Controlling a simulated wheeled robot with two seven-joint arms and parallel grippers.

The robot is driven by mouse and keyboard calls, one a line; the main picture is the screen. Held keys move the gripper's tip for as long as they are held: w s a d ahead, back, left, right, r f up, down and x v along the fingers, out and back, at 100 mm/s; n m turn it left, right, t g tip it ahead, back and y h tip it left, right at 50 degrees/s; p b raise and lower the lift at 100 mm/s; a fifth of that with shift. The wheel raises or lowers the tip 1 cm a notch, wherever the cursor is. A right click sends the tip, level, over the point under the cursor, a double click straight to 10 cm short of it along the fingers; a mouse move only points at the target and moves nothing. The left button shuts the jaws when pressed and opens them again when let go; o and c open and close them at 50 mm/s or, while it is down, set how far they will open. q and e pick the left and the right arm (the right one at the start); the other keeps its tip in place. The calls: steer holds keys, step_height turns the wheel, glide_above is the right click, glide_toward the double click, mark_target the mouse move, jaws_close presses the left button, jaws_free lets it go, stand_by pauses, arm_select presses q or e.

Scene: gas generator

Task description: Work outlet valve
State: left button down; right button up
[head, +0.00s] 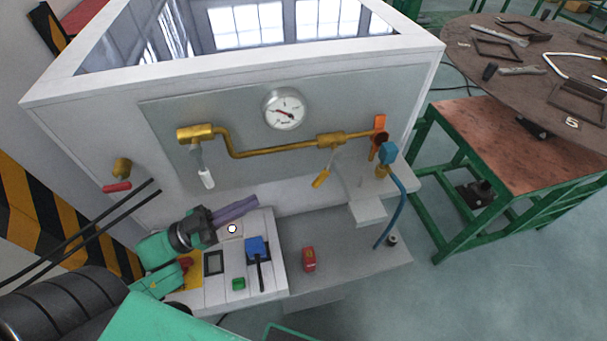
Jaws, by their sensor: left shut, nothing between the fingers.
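The gas generator is a white cabinet (95,140) with a grey front panel and a brass pipe (270,151). Its valves are a white-handled one (206,178) at the pipe's left end, a yellow-handled one (321,179) right of the middle, and an orange-handled one (379,123) at the right end. A red-handled valve (117,187) sits on the cabinet's left part. I cannot tell which is the outlet valve. My left gripper (256,202) is shut and empty, above the control box and below the white handle, apart from the valves. My right gripper is out of view.
The control box (215,290) carries a blue lever switch (257,248) and a green button (238,284). A round gauge (285,109) is above the pipe. A blue hose (398,210) hangs at right. A red object (309,259) stands on the ledge. A green-framed table (500,150) stands right.

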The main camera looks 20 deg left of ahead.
arm_select(q)
steer(key=p, duration=0.1)
glide_toward(320, 176)
step_height(320, 176, up, 4)
steer(key=w+d, duration=0.1)
steer(key=d, duration=0.1)
steer(key=shift+w+d+f, duration=0.95)
steer(key=shift+w+f, duration=0.05)
steer(key=shift+w, duration=0.05)
steer(key=shift+w+d+f, duration=0.25)
steer(key=shift+w, duration=0.05)
